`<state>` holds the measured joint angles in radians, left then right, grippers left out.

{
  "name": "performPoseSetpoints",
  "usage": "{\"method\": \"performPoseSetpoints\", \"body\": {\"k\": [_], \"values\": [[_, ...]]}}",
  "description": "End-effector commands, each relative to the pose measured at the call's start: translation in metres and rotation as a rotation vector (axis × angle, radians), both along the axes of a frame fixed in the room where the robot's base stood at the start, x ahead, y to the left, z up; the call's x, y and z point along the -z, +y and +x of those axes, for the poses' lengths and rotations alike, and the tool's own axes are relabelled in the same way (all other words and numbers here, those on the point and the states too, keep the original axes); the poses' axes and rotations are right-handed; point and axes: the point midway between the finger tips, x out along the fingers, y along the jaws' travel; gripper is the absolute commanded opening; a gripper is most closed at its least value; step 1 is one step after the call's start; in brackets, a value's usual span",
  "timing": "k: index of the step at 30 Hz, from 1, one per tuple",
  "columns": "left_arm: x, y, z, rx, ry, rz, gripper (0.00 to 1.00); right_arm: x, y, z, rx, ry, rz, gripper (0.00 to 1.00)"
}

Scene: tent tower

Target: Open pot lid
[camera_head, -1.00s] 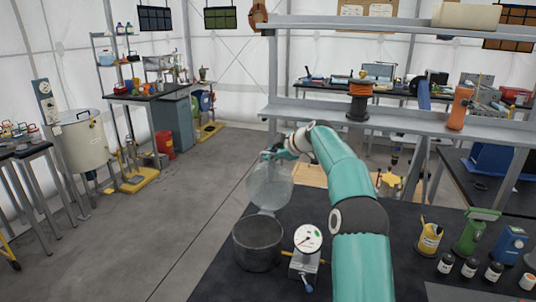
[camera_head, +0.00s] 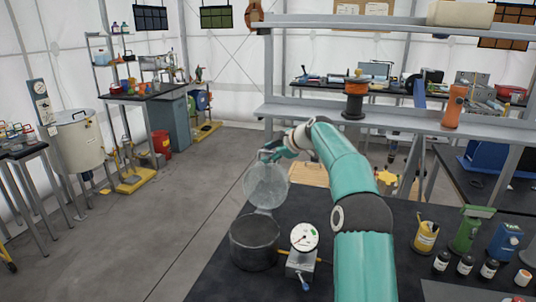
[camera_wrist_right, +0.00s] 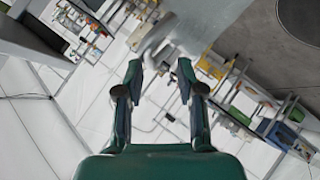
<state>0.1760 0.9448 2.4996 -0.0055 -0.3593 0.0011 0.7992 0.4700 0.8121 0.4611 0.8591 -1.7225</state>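The dark grey pot (camera_head: 255,244) stands open on the black table. Its round clear lid (camera_head: 265,187) stands raised, nearly upright, at the pot's far rim. My right gripper (camera_head: 267,154) is at the lid's top edge; I cannot tell from the head view whether it touches. In the right wrist view my right gripper (camera_wrist_right: 160,72) shows its two fingers spread apart, with nothing clearly held between them. My left gripper is out of view.
A dial gauge device (camera_head: 304,240) stands just right of the pot. A yellow tool cup (camera_head: 426,237) and several small bottles are at the table's right. A grey shelf (camera_head: 430,122) runs behind my right arm. Open floor lies left of the table.

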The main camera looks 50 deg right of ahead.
Motion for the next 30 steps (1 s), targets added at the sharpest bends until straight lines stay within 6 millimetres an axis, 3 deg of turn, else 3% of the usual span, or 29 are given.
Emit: {"method": "performPoseSetpoints", "body": {"k": [9, 15, 27, 30], "values": [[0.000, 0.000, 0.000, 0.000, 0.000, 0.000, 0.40, -0.036, 0.010, -0.053, 0.004, 0.000, -0.004, 0.37], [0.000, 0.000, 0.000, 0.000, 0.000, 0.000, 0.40, -0.052, 0.015, -0.076, 0.002, 0.001, -0.004, 0.37], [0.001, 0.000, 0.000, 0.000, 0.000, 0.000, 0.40, -0.057, 0.017, -0.084, 0.001, 0.001, -0.003, 0.37], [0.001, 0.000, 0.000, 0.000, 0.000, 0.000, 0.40, -0.057, 0.017, -0.084, 0.002, 0.000, -0.002, 0.22]]}}
